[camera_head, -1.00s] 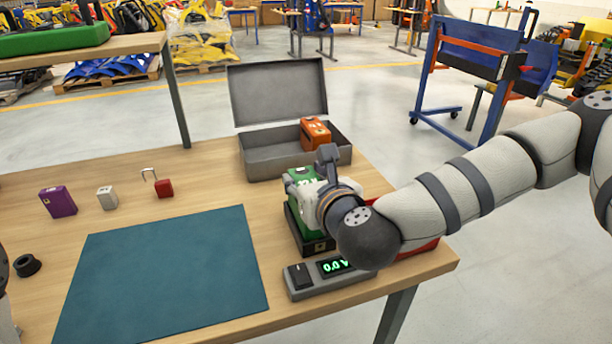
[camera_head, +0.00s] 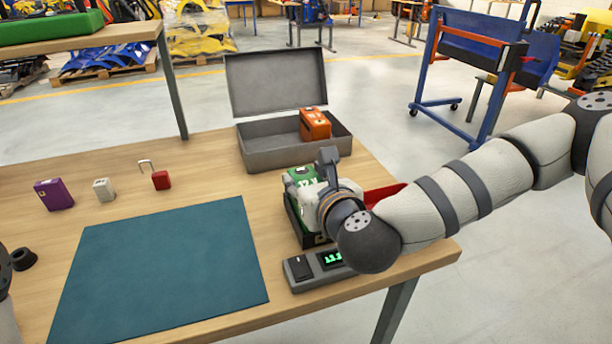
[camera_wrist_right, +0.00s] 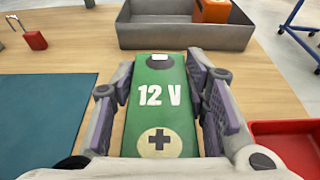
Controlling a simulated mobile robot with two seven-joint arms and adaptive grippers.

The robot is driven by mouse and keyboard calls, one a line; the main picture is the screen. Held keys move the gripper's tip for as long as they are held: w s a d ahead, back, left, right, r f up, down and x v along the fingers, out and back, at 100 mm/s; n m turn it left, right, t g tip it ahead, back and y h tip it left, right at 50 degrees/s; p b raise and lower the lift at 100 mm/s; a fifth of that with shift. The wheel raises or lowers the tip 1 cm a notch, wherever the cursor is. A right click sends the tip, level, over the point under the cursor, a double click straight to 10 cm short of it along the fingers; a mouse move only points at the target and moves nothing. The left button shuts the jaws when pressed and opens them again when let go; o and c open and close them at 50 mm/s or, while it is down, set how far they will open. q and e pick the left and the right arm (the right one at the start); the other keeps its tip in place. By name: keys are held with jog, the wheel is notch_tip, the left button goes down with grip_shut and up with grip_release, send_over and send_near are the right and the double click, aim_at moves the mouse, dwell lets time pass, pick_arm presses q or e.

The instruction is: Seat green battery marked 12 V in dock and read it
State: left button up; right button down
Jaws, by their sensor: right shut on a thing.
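The green battery (camera_head: 298,190) marked 12 V stands upright in the black dock (camera_head: 303,232) near the table's right edge. In the right wrist view the battery (camera_wrist_right: 162,112) shows its 12 V mark and a plus sign on top. My right gripper (camera_head: 318,190) is shut on it, with one finger on each side in the wrist view. The grey reader (camera_head: 302,285) in front of the dock has a lit green display (camera_head: 331,259), its digits upside down and too small to read surely. The dock's inside is hidden. My left gripper is out of view.
An open grey metal box (camera_head: 262,153) holding an orange battery (camera_head: 314,124) stands behind. A red tray (camera_wrist_right: 285,148) lies right of the dock. A teal mat (camera_head: 160,265), purple block (camera_head: 54,194), pale block (camera_head: 104,189) and red padlock (camera_head: 161,180) lie left.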

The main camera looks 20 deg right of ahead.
jog(key=shift+f, duration=0.1)
jog(key=c, duration=1)
grip_release()
jog(key=shift+o, duration=0.8)
jog(key=shift+f, duration=0.15)
notch_tip(320, 180, up, 10)
jog(key=shift+r, duration=0.1)
